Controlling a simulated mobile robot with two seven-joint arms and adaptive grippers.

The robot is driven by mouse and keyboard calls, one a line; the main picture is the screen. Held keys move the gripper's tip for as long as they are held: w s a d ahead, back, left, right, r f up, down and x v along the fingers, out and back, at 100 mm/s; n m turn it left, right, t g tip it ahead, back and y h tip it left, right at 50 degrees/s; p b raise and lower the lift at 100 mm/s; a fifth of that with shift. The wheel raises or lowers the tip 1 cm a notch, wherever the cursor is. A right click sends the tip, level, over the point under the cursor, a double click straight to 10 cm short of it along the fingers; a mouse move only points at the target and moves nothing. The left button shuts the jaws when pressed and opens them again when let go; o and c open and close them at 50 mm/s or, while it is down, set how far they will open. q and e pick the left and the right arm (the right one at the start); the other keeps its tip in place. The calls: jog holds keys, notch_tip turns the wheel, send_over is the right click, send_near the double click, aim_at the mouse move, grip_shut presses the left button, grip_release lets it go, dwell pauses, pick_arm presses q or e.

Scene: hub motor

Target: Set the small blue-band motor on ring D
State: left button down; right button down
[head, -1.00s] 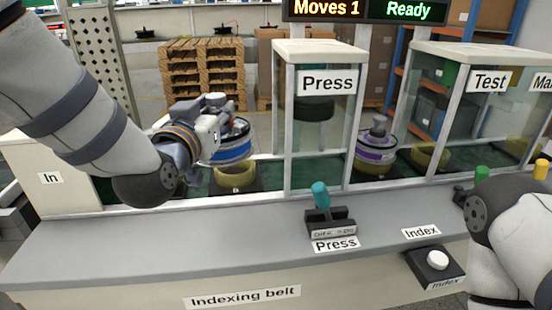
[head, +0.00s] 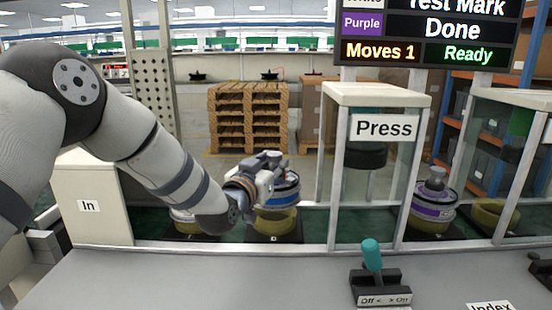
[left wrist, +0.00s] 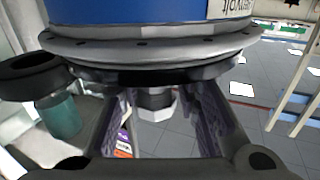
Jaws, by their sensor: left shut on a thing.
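The blue-band motor (head: 284,189) is in my left gripper (head: 262,172), which is shut on it from above. In the left wrist view the motor's blue band (left wrist: 140,12) fills the top, and the fingers (left wrist: 155,120) are around its central hub. In the head view the motor is directly over a yellow ring (head: 275,224) on the belt. I cannot tell whether it touches the ring. The mark on the ring's plate is too small to read surely. My right gripper is not in view.
Another ring (head: 186,222) is partly hidden behind my left arm. The glass Press booth (head: 378,160) stands to the right, with a purple-band motor (head: 432,205) beyond it. A teal-handled lever (head: 373,262) is on the front counter. The board (head: 435,40) reads Ready.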

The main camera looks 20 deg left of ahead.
pick_arm(q)
jog(key=shift+w+a+f, duration=0.1)
jog(key=shift+w+a, duration=0.05)
jog(key=shift+w, duration=0.25)
jog(key=shift+w+f, duration=0.2)
jog(key=shift+f, duration=1.4)
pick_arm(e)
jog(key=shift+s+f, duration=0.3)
pick_arm(q)
jog(key=shift+f, duration=0.15)
jog(key=c, duration=1.2)
grip_release()
jog(key=shift+s+f, duration=0.15)
jog(key=shift+f, duration=0.05)
